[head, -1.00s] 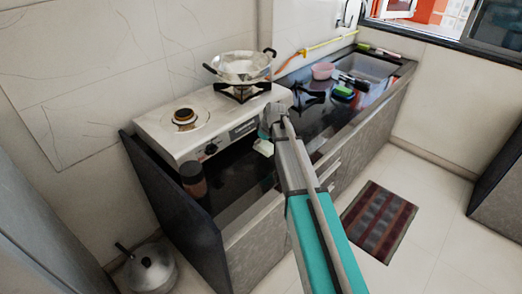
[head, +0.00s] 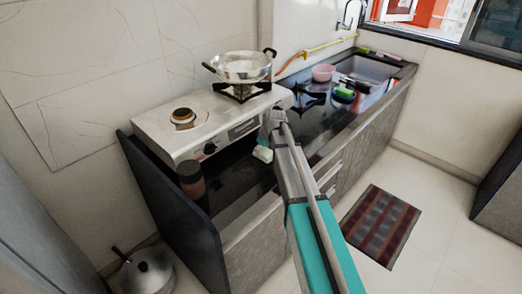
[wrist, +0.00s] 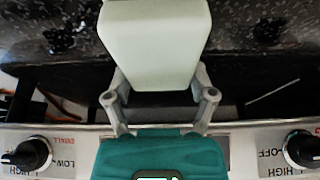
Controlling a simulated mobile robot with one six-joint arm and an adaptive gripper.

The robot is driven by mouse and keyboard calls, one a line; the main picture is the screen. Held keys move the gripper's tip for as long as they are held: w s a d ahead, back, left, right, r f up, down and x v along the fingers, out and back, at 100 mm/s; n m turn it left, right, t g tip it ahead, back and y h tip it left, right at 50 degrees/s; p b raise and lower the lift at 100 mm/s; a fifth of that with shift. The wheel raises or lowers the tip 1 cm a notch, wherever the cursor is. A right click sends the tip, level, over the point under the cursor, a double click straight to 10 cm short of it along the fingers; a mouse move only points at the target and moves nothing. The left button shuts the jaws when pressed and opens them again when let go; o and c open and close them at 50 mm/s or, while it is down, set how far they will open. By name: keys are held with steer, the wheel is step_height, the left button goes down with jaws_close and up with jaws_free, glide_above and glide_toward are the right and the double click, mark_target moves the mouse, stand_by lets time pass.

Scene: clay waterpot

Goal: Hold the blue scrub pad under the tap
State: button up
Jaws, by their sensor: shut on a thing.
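My gripper (wrist: 160,84) is shut on a pale, whitish-green block (wrist: 153,40), with a finger on each side of it. In the head view my gripper (head: 266,138) is in front of the stove, and the block (head: 262,154) hangs below it, pale with a bluish-green part. It looks like the scrub pad, but no clear blue face shows. The tap (head: 346,14) is on the far wall at the top, above the sink (head: 372,68). My gripper is well apart from both, nearer to me.
The stove (head: 160,130) carries a metal pan (head: 240,66). A brown jar (head: 192,180) stands before it. A pink bowl (head: 323,73) and a green-topped sponge (head: 344,93) are near the sink. The dark counter (head: 310,118) has some clear room. A lidded pot (head: 147,272) is on the floor.

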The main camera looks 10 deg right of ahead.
mark_target(269, 153)
steer(key=o, duration=1.2)
steer(key=shift+r, duration=0.1)
steer(key=p+v, duration=1.1)
steer(key=v, duration=0.1)
stand_by(0.6)
steer(key=s+a+m+g+h, duration=0.1)
steer(key=s+m, duration=0.2)
steer(key=s, duration=1)
steer(key=s+a+f+m+g+h, duration=0.1)
steer(key=s+m, duration=0.3)
steer(key=s, duration=0.9)
steer(key=shift+g+h, duration=0.3)
steer(key=shift+g, duration=0.5)
steer(key=shift+f, duration=0.1)
